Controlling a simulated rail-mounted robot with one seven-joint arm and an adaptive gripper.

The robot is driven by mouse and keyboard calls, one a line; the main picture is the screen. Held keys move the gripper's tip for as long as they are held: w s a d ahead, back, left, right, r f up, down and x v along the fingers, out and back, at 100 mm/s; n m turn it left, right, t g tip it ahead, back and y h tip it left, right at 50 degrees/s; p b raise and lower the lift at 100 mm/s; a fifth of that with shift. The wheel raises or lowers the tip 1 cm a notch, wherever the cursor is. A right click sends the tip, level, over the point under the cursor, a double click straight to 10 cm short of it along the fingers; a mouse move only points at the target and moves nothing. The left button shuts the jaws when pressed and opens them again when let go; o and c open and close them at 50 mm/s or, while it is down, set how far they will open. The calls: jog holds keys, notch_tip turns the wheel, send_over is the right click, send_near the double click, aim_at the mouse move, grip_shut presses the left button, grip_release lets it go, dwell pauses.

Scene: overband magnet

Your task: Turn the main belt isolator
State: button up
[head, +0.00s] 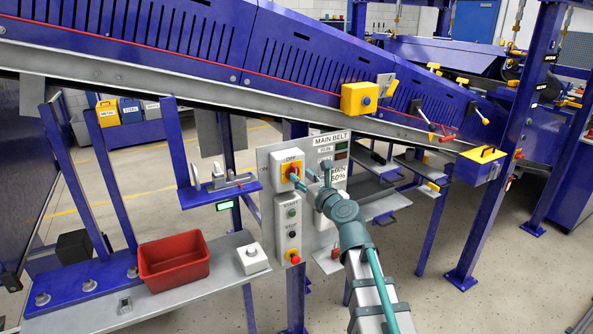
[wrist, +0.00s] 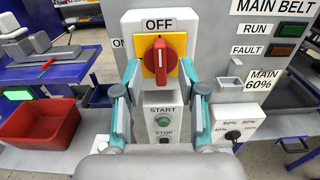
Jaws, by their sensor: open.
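The main belt isolator is a red rotary handle (wrist: 160,57) on a yellow plate, set in a grey box on the control panel. OFF is printed above it and ON shows partly at its left. The handle's grip stands roughly upright, its upper end towards OFF. In the head view the isolator (head: 291,169) is partly covered by my gripper (head: 304,182). In the wrist view my gripper (wrist: 159,74) is open, with one teal-and-grey finger on each side of the handle. I cannot tell whether either finger touches it.
Below the isolator are a green START button (wrist: 163,123) and a STOP button (wrist: 164,141). A red emergency button (head: 295,259) sits lower. At right are RUN and FAULT lamps and a selector knob (wrist: 233,135). A red bin (head: 174,262) stands on the left shelf.

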aim_at(296, 171)
jog(key=shift+p+x, duration=0.3)
jog(key=shift+x, duration=1.85)
grip_shut()
